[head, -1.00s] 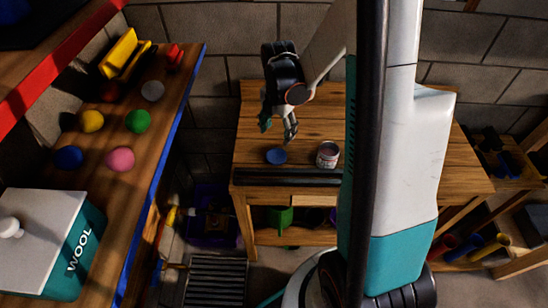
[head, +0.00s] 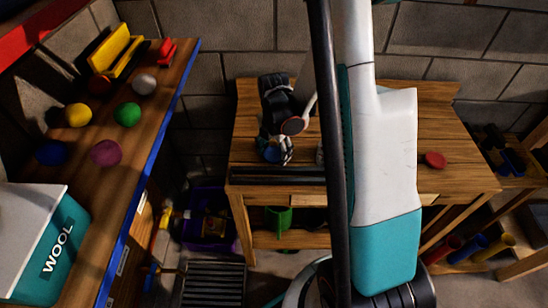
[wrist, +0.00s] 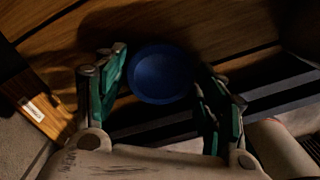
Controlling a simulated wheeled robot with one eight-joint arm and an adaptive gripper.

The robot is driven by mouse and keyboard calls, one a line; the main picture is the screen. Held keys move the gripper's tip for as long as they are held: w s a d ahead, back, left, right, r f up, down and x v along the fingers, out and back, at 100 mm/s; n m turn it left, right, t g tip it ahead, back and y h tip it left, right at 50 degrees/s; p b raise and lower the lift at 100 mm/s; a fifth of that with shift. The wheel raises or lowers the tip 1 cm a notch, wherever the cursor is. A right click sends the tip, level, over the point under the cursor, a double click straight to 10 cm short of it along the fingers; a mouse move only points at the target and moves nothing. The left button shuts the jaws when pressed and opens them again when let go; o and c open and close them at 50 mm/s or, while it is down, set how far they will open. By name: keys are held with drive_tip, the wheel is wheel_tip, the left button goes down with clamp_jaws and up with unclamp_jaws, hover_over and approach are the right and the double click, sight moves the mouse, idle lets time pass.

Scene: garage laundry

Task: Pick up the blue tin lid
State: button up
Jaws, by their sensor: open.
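The blue tin lid (wrist: 161,74) is a round, shallow blue disc lying on the wooden workbench (head: 390,140) near its front edge. In the wrist view it lies between and just beyond the two fingertips of my gripper (wrist: 160,70). My gripper is open, with green-padded fingers on both sides of the lid and nothing held. In the head view my gripper (head: 274,155) is low over the front of the bench and partly covers the lid (head: 271,154). Whether the fingers touch the lid, I cannot tell.
A dark strip (wrist: 265,100) runs along the bench's front edge beside the lid. A tin (head: 320,154) is mostly hidden behind my arm. A red disc (head: 434,160) lies on the bench to the right. A shelf with several coloured balls stands at left.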

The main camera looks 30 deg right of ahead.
drive_tip(key=shift+r, duration=0.1)
drive_tip(key=c, duration=0.4)
